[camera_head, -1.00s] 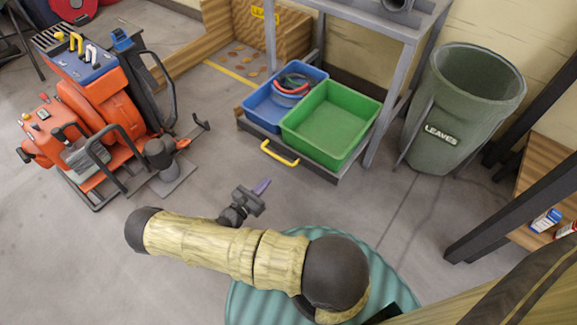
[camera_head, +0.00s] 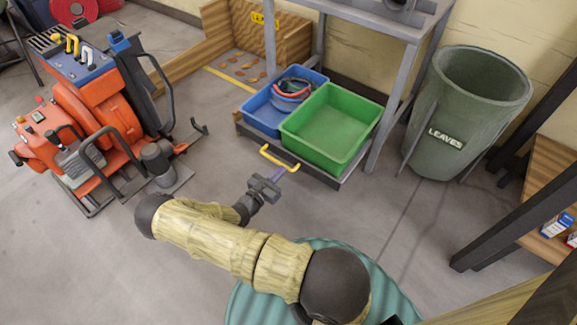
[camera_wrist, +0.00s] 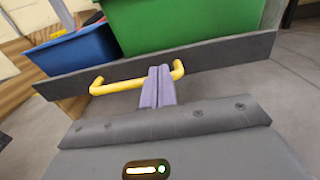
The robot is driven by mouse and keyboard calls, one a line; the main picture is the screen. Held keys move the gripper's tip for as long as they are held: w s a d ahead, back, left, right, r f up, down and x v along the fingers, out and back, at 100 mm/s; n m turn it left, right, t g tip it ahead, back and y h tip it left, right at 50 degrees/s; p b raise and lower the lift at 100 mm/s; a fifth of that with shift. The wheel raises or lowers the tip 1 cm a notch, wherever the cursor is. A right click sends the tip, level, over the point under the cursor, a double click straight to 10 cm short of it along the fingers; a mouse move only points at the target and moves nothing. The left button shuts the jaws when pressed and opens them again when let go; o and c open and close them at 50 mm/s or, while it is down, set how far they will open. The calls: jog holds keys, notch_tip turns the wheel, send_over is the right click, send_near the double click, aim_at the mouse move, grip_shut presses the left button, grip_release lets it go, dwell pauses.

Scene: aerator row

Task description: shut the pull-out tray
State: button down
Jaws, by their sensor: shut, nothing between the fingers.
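The pull-out tray (camera_head: 320,178) is a dark grey low drawer under a grey metal bench, standing out toward me. It carries a blue bin (camera_head: 262,112) and a green bin (camera_head: 333,127). Its yellow handle (camera_head: 278,160) is on the front. In the wrist view, the tray front (camera_wrist: 215,56) runs across the upper part, with the handle (camera_wrist: 120,87) ahead of me. My gripper (camera_head: 278,175) is shut and empty, its purple fingers (camera_wrist: 158,88) at the right part of the handle. I cannot tell whether they touch it.
A green leaves bin (camera_head: 450,125) stands right of the bench (camera_head: 385,100). An orange machine (camera_head: 80,120) stands at the left. A wooden box (camera_head: 270,45) is behind the tray on the left. The floor in front of the tray is clear.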

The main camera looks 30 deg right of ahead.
aim_at(294, 156)
jog(key=b+x, duration=0.2)
jog(key=x, duration=0.2)
jog(key=shift+f, duration=0.2)
jog(key=shift+w+d+r+b, duration=0.1)
jog(key=shift+w+d+b, duration=0.1)
jog(key=shift+d, duration=0.15)
jog(key=shift+w+d+r+b, duration=0.1)
jog(key=shift+d+b, duration=0.1)
jog(key=shift+d, duration=0.15)
